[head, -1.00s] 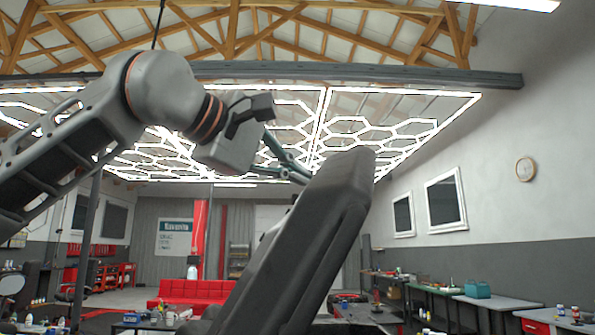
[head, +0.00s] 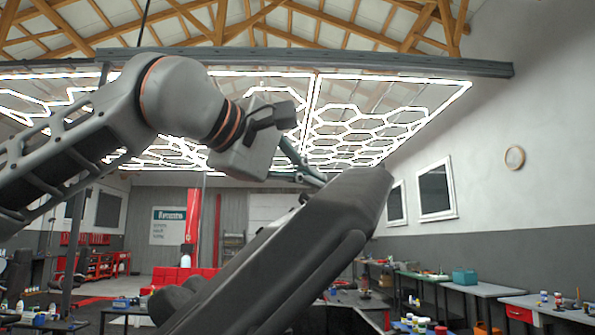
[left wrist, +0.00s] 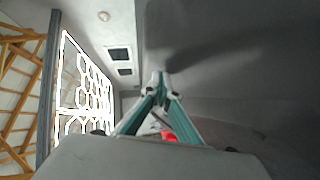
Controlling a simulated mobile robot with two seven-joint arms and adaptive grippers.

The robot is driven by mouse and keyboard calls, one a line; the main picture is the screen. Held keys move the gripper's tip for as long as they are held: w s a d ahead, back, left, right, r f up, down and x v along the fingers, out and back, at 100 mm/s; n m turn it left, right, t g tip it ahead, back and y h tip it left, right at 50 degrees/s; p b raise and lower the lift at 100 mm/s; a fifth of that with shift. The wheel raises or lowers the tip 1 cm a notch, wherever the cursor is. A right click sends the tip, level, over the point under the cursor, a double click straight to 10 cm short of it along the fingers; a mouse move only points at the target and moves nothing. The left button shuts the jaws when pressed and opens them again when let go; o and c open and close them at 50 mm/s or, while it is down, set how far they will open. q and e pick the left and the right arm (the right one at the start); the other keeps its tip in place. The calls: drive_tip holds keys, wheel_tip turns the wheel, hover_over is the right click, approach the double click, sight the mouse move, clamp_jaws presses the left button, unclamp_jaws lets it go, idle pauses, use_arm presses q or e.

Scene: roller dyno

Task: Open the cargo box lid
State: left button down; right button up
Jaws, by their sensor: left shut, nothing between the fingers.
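The cargo box lid (head: 290,255) is a large dark grey panel, tilted up steeply from lower left to upper right in the head view. In the left wrist view the grey lid (left wrist: 230,50) fills the right side. My left gripper (head: 318,180) is at the lid's upper edge, on its left side. Its teal fingers also show in the left wrist view (left wrist: 162,85), shut and empty, with the tips close to the lid surface. Whether they touch it I cannot tell. The inside of the box is hidden. My right gripper is not in view.
Workbenches with small items (head: 470,285) stand along the right wall. A hexagonal light frame (head: 370,130) hangs overhead. Open air lies to the right of the lid.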

use_arm(q)
drive_tip(key=d+f+b, duration=0.1)
drive_tip(key=d+f, duration=0.3)
drive_tip(key=d, duration=0.1)
drive_tip(key=shift+d+f+b, duration=0.1)
drive_tip(key=shift+d+b, duration=0.1)
drive_tip(key=shift+b, duration=0.2)
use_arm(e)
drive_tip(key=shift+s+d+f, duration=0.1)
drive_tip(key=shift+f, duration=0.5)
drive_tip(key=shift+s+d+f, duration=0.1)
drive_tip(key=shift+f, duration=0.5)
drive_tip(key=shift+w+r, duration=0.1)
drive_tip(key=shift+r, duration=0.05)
